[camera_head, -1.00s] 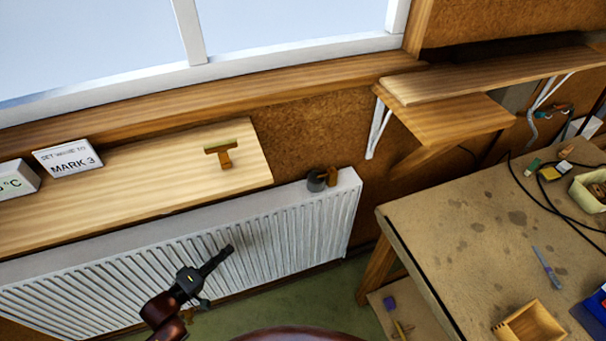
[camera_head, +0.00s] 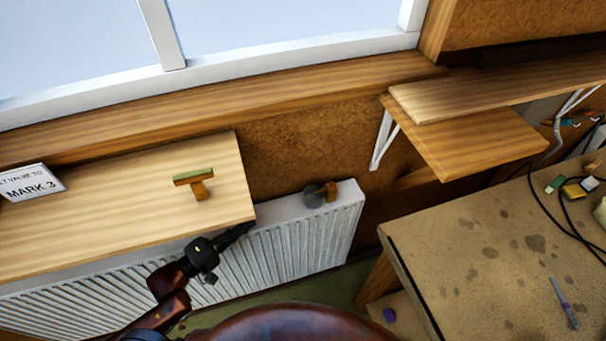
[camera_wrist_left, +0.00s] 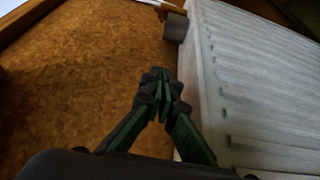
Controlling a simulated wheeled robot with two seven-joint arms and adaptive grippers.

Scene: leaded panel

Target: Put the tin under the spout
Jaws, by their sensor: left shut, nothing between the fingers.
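I see no tin and no spout in either view. My left gripper (camera_head: 243,230) is shut and empty, over the radiator (camera_head: 290,238) by the right front corner of the wooden shelf. A grey round knob (camera_head: 313,196) with an orange-brown block (camera_head: 331,192) sits at the radiator's top right end, beyond the fingertips and apart from them. In the left wrist view the shut fingers (camera_wrist_left: 156,78) point toward the grey knob (camera_wrist_left: 175,27), with the white radiator on the right. My right gripper is not in view.
A workbench (camera_head: 470,250) with a pen-like tool (camera_head: 564,303) and black cables stands at right. A wooden wall shelf (camera_head: 470,138) hangs above it.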

